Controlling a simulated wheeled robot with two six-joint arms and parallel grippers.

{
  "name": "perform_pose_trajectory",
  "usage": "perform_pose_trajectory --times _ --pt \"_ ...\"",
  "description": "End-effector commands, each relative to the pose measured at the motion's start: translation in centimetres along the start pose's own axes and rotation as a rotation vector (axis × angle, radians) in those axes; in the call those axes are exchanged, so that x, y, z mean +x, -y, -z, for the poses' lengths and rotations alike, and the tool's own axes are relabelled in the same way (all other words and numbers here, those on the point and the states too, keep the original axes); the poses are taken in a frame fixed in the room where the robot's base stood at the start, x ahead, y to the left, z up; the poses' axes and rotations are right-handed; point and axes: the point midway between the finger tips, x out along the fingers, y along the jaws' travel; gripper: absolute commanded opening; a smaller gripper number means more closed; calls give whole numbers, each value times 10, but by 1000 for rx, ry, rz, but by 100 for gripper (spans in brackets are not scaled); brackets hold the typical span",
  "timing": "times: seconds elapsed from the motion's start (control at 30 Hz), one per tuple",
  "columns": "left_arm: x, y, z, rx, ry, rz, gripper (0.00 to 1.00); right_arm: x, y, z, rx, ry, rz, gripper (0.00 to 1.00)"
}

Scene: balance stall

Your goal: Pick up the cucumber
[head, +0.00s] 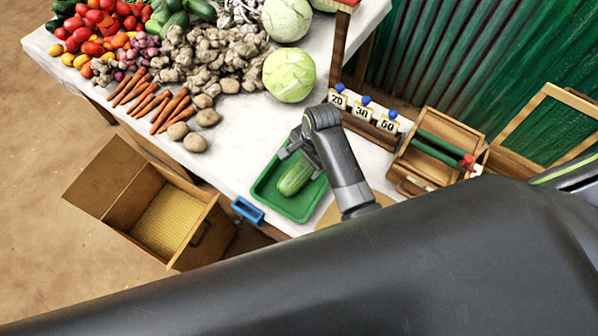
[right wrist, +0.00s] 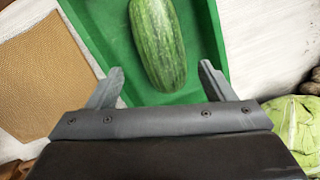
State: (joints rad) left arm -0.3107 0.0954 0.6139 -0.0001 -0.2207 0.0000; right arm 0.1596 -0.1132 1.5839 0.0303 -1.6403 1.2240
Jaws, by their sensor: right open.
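The cucumber (head: 295,179) is green with lighter stripes and lies in a green tray (head: 303,211) on the white table. In the right wrist view the cucumber (right wrist: 158,45) lies lengthwise in the tray (right wrist: 205,45), ahead of and between the fingers. My right gripper (head: 297,150) is over the tray's back part, at the cucumber's far end. In the right wrist view my right gripper (right wrist: 160,78) is open, with a finger on each side and nothing held. The near end of the cucumber shows between the fingertips. My left gripper is not in view.
Cabbages (head: 289,75), potatoes (head: 195,142) and carrots (head: 170,106) lie behind and left of the tray. Number weights (head: 362,112) and a wooden box (head: 432,150) stand to the right. A blue clamp-like piece (head: 247,210) sits at the table edge, above an open wooden drawer (head: 165,222).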

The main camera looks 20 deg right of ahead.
Motion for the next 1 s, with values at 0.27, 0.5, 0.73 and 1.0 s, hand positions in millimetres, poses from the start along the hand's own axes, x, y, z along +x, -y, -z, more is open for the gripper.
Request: perform_pose_trajectory --times 0.27,0.5,0.73,1.0 --pt "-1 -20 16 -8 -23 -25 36 32 0 0 0 1 0 76" --pt "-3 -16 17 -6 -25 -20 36 44 0 0 0 1 -3 76" --pt "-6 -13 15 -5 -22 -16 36 70 1 2 0 1 -2 76" --pt "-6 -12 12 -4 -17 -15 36 86 1 2 1 0 1 76"
